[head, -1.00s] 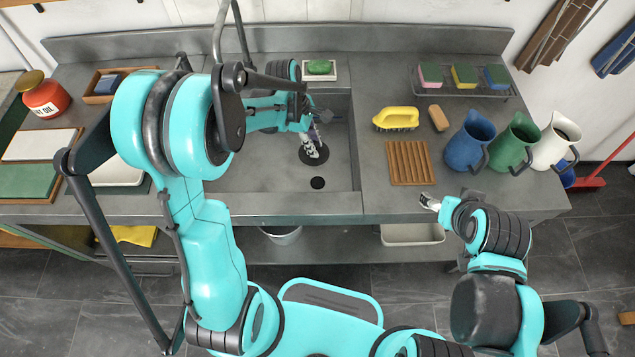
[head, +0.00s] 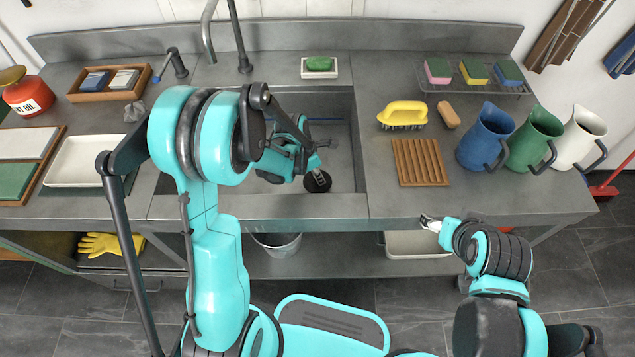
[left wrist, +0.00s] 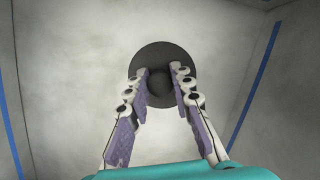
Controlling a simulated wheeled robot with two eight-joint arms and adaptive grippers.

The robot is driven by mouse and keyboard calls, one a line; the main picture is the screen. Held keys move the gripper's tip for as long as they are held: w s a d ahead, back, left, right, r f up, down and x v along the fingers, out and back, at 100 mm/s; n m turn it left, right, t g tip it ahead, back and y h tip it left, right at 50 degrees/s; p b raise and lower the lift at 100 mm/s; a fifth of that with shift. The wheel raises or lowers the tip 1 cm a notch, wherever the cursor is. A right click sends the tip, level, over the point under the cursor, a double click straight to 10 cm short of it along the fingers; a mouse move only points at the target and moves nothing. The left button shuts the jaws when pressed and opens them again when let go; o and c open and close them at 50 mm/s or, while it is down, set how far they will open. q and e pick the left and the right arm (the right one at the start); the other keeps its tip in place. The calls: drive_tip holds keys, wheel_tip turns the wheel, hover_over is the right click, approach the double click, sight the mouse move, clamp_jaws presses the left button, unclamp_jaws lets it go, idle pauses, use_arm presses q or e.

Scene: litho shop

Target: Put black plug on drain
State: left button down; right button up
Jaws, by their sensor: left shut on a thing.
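The black plug (head: 318,181) is a dark round disc in the sink, near its front wall. In the left wrist view the disc (left wrist: 160,52) has a round knob in its middle, between the purple finger pads. My left gripper (head: 310,166) reaches down into the sink and is shut on the plug's knob; it also shows in the left wrist view (left wrist: 160,85). The drain does not show; the plug is over the spot where a small dark hole showed before. Whether the plug touches the sink floor, I cannot tell. My right gripper (head: 430,222) is at the counter's front edge, apart from the plug.
The sink (head: 345,205) has a raised front edge and side walls around my left gripper. A ribbed wooden board (head: 420,162), a yellow brush (head: 403,114) and a blue jug (head: 485,137) stand to the right. A green soap (head: 319,63) lies behind.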

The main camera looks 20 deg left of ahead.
use_arm(q)
wheel_tip(320, 180, down, 3)
drive_tip(key=shift+f+b, duration=0.2)
drive_tip(key=shift+b, duration=0.5)
drive_tip(key=shift+r, duration=0.15)
drive_tip(key=c, duration=1.7)
unclamp_jaws()
drive_tip(key=shift+f, duration=0.2)
drive_tip(key=shift+c, duration=0.2)
drive_tip(key=o, duration=0.4)
drive_tip(key=shift+r, duration=0.2)
